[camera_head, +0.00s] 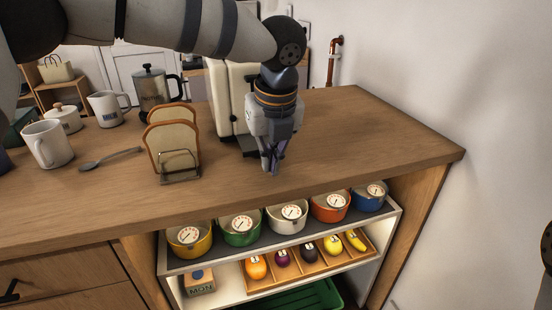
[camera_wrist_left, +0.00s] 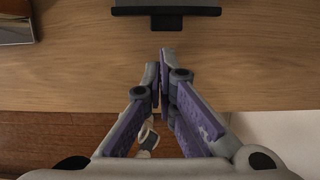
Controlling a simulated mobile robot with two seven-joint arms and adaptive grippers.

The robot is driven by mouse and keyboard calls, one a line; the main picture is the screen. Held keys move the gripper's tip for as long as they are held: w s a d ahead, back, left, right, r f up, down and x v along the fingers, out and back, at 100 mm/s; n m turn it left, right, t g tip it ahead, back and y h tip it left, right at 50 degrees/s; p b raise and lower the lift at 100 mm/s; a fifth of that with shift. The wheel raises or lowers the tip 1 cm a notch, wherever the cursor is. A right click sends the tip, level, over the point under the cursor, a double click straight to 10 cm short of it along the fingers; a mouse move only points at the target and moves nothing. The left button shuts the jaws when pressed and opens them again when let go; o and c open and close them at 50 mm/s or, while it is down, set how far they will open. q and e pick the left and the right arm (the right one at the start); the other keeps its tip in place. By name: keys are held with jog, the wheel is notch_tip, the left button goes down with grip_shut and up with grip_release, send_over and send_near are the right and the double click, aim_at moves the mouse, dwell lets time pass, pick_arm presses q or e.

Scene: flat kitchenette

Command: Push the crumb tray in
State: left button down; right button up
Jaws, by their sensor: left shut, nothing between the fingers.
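The cream toaster (camera_head: 225,100) stands on the wooden counter, partly hidden behind my left arm. A dark part, which looks like the crumb tray (camera_head: 248,146), sticks out low at the toaster's front side. In the left wrist view the dark tray (camera_wrist_left: 167,12) shows at the top edge, with a short tab facing the fingers. My left gripper (camera_head: 272,167) points down beside the tray, close above the counter, its fingers shut and empty. In the left wrist view the fingertips (camera_wrist_left: 160,58) are lined up with the tab, a small gap apart. My right gripper is not in view.
A toast rack (camera_head: 181,178) with bread stands left of the gripper, near a spoon (camera_head: 110,158) and a white mug (camera_head: 47,145). A French press (camera_head: 152,90) is behind. Below the counter edge, a shelf holds several coloured pots (camera_head: 242,228). The counter's right side is clear.

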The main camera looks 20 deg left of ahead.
pick_arm(q)
jog(key=shift+w+a, duration=0.2)
jog(key=shift+w, duration=0.15)
